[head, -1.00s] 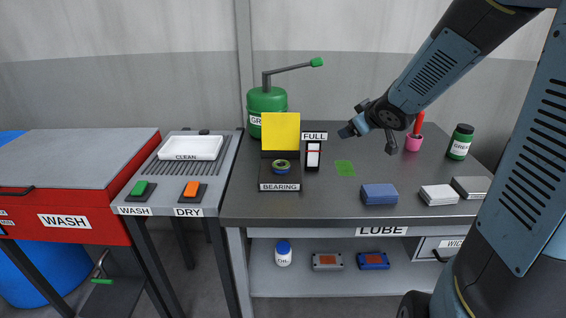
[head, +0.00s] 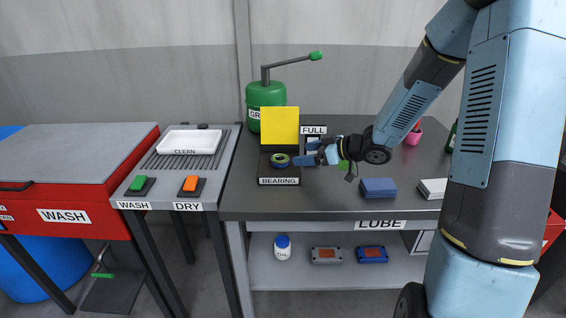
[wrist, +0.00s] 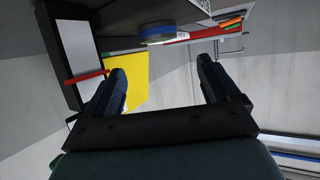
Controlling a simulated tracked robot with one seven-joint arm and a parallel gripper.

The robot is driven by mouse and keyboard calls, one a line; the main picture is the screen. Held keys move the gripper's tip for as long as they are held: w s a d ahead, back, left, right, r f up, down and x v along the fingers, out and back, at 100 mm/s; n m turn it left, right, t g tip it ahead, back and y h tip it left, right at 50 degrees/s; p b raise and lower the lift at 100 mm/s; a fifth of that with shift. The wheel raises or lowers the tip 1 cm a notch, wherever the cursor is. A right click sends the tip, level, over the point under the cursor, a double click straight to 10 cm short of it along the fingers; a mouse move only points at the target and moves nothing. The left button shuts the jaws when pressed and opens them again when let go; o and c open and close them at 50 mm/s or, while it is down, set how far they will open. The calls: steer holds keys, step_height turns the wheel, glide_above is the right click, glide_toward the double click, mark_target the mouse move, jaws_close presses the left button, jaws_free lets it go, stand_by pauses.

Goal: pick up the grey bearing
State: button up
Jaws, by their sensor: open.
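The bearing (head: 280,160) is a small ring with a yellow-green top and blue side, not plainly grey. It sits on a black stand (head: 280,181) labelled BEARING, in front of the upright yellow plate (head: 279,127). My gripper (head: 301,158) is low, just right of the bearing, with its fingers pointing left towards it. In the wrist view my gripper (wrist: 161,68) shows its two fingers spread with nothing between them. A blue ring, apparently the bearing (wrist: 157,34), lies beyond the fingertips, apart from both.
The FULL gauge (head: 313,130) is partly hidden behind my gripper. A green grease pump (head: 266,105) stands behind the yellow plate. A blue stack (head: 379,188) lies right of my gripper. The LUBE table's front left (head: 250,205) is clear.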

mark_target(281, 158)
steer(key=x, duration=0.4)
steer(key=shift+w+a+f, duration=0.1)
steer(key=shift+w+a, duration=0.1)
steer(key=shift+a, duration=0.05)
steer(key=shift+f+x, duration=0.15)
steer(key=shift+x, duration=1.15)
steer(key=shift+f+x, duration=0.15)
steer(key=shift+x, duration=1.15)
steer(key=shift+d, duration=0.15)
steer(key=c, duration=1.3)
